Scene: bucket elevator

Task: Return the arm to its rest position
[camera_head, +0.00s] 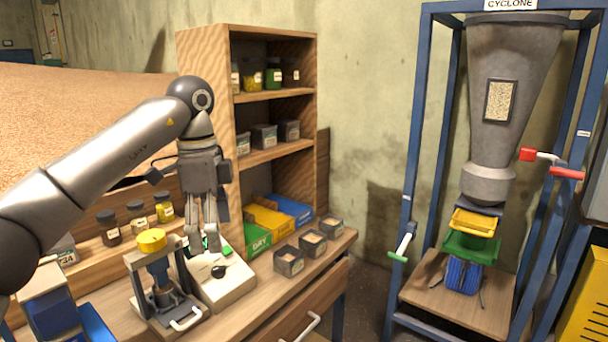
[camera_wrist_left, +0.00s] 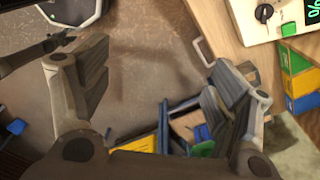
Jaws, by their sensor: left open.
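My left arm comes in from the left in the head view. Whether the fingertips touch the device cannot be told. My right gripper is not in view.
A press with a yellow knob (camera_head: 151,240) stands left of the gripper. A wooden shelf (camera_head: 205,60) with jars rises behind it. Small sample boxes (camera_head: 289,261) sit on the bench to the right. A blue cyclone frame (camera_head: 418,150) stands farther right, past open floor.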

